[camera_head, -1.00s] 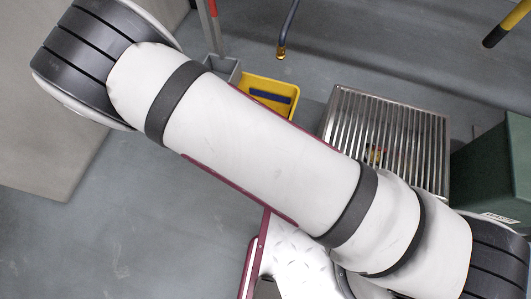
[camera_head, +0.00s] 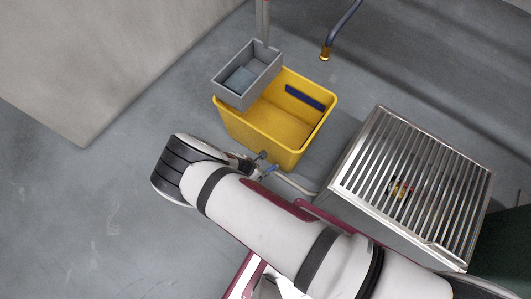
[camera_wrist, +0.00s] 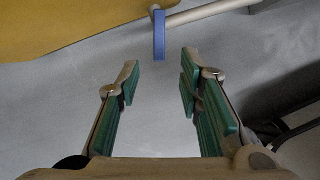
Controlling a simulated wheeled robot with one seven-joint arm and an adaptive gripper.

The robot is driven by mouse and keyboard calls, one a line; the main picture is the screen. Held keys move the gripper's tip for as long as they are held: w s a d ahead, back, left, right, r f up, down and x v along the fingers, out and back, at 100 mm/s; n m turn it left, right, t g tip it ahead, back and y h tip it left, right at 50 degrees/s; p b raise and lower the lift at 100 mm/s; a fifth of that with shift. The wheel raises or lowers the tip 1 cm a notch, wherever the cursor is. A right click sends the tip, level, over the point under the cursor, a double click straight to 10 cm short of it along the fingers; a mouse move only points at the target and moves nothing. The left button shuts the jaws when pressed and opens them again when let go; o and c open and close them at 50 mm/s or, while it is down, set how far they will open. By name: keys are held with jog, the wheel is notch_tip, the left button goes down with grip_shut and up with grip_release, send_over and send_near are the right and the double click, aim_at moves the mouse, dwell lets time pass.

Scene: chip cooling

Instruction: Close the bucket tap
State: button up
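The yellow bucket (camera_head: 270,125) stands on the floor in the head view. Small blue and grey tap parts (camera_head: 268,170) show low on its near side, partly crowded by my arm. In the wrist view the blue tap handle (camera_wrist: 159,36) sits at the top, with a pale pipe (camera_wrist: 215,13) running right from it and the yellow bucket wall (camera_wrist: 70,25) at left. My gripper (camera_wrist: 160,78) is open and empty, its green-padded fingers spread apart. The handle lies ahead of the gap between the fingertips, apart from them. In the head view my gripper is mostly hidden beside the tap.
A metal box with a slatted grate top (camera_head: 415,175) stands right of the bucket. A grey tray (camera_head: 246,75) sits at the bucket's upper left. A blue pipe with a brass end (camera_head: 326,50) hangs above. Open floor (camera_head: 110,190) lies left of my arm.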

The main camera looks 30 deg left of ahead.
jog(key=b+x, duration=0.2)
jog(key=x, duration=0.5)
jog(key=shift+a, duration=0.1)
jog(key=shift+c, duration=0.5)
grip_shut()
